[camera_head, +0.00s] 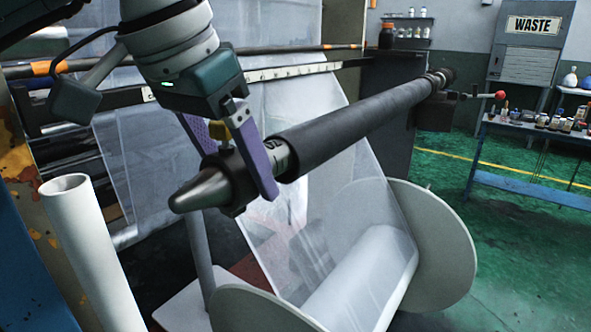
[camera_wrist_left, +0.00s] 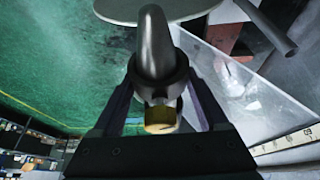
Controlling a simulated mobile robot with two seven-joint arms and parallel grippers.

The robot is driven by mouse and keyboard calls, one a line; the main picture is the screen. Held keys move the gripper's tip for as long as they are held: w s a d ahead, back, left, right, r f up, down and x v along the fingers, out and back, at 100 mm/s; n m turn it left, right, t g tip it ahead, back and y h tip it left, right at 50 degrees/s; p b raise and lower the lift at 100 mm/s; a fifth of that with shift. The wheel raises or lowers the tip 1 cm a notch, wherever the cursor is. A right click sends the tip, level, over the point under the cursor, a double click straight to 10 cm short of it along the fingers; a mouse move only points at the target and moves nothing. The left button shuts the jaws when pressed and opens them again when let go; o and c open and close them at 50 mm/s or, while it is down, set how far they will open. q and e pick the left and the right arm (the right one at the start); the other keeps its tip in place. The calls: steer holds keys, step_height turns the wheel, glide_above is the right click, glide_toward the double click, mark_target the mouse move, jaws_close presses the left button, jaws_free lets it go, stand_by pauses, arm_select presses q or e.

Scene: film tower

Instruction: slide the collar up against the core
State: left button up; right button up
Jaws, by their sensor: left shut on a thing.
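A shaft with a bare metal cone tip (camera_head: 200,190) runs from the lower left up to the back right. A dark collar (camera_head: 234,186) with a yellow knob (camera_head: 219,132) sits around it just behind the cone. My left gripper (camera_head: 240,180), with purple fingers, is shut on the collar, one finger on each side. The left wrist view shows the collar (camera_wrist_left: 159,84) between the fingers, with the yellow knob (camera_wrist_left: 160,119) toward the palm. The dark tubular core (camera_head: 350,122) is around the shaft farther back. A short pale marked stretch of shaft (camera_head: 279,154) shows between collar and core. My right gripper is out of view.
A white tube (camera_head: 92,250) stands at the lower left. A large roll with pale round flanges (camera_head: 447,240) and clear film lies below the shaft. A blue bench (camera_head: 540,188) with bottles stands at right. Green floor (camera_head: 500,270) is open there.

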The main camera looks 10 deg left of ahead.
arm_select(q)
steer(key=shift+w, duration=0.1)
steer(key=shift+w+d, duration=0.2)
steer(key=shift+w, duration=0.05)
steer(key=w, duration=0.1)
steer(key=w+d+b, duration=0.1)
steer(key=w+b, duration=0.1)
steer(key=shift+w+d+f, duration=0.1)
steer(key=shift+w+d, duration=0.2)
steer(key=shift+w, duration=0.1)
steer(key=o, duration=1.6)
